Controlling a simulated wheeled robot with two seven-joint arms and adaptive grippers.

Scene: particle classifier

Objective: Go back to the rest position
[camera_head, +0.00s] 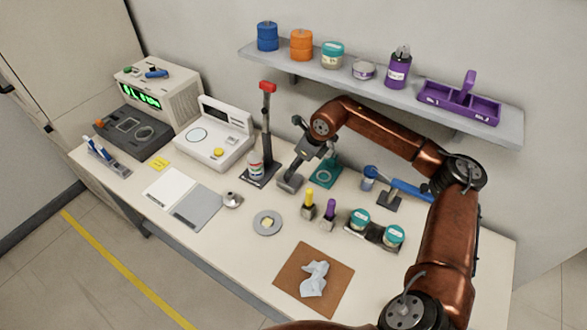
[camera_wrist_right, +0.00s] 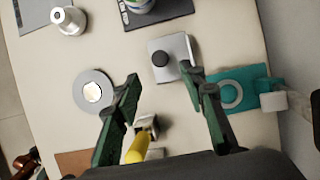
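My right gripper (camera_head: 302,160) hangs over the middle of the table, its copper arm coming in from the right. In the right wrist view its two green-lined fingers (camera_wrist_right: 162,82) stand apart, with nothing held between the tips. A grey block with a black knob (camera_wrist_right: 172,57) lies beyond the fingertips. A yellow-topped item (camera_wrist_right: 138,147) shows between the fingers near the palm; in the head view it stands on the table (camera_head: 309,203), apart from the gripper. My left gripper is not in view.
A stand with a red top (camera_head: 267,88) rises left of my right gripper. A teal plate (camera_head: 325,174) lies just right of it. Teal-lidded jars (camera_head: 359,219) and a brown mat (camera_head: 300,288) with crumpled paper are nearer. A wall shelf (camera_head: 410,99) with containers is behind the arm.

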